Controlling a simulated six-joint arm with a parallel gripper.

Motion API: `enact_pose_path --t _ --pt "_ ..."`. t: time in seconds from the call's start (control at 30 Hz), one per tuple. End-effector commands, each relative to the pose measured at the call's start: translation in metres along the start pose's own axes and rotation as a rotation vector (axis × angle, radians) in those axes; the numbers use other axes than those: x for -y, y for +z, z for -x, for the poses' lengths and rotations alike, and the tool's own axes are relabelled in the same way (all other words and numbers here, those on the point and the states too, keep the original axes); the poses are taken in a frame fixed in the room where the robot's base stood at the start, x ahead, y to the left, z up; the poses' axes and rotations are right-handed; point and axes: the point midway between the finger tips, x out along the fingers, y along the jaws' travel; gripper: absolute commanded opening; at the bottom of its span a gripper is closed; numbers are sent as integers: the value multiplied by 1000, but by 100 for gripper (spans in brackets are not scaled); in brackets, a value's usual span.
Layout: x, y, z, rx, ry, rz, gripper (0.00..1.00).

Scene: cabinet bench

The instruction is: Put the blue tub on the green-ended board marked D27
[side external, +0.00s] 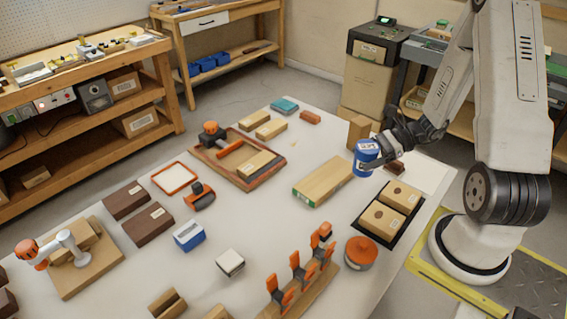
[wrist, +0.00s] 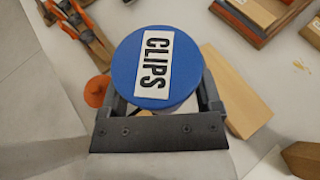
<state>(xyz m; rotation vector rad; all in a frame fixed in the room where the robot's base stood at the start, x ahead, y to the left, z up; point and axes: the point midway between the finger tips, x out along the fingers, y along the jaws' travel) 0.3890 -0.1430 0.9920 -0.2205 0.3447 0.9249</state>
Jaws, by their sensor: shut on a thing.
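The blue tub (side external: 366,160) is round, with a white label on its side. My gripper (side external: 372,148) is shut on it and holds it near the right end of a pale wooden board (side external: 325,180) with a green left end. I cannot tell the exact height of the tub, and the mark on the board is not legible. In the wrist view the tub's blue lid (wrist: 130,70) reads "CLIPS" and sits between the two fingers (wrist: 162,100). The tub hides part of the board (wrist: 242,98) there.
Two boxes on a black tray (side external: 391,210) and an orange round-topped container (side external: 360,253) stand to the right. The white table is bare just in front of the board.

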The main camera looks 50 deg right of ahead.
Motion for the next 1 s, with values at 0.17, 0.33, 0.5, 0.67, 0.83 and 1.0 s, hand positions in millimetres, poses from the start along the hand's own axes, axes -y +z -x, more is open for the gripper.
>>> enact_pose_path --t 0.17,0.33,0.5,0.67,0.83,1.0 --pt "0 0 1 0 -3 0 13" --pt "6 -3 -2 0 -1 -1 13" --pt "24 -9 -11 1 0 0 13" --pt "47 -18 -21 1 0 1 13" --pt "70 -26 -32 0 0 1 13" --pt "90 -37 -42 1 -1 -2 13"
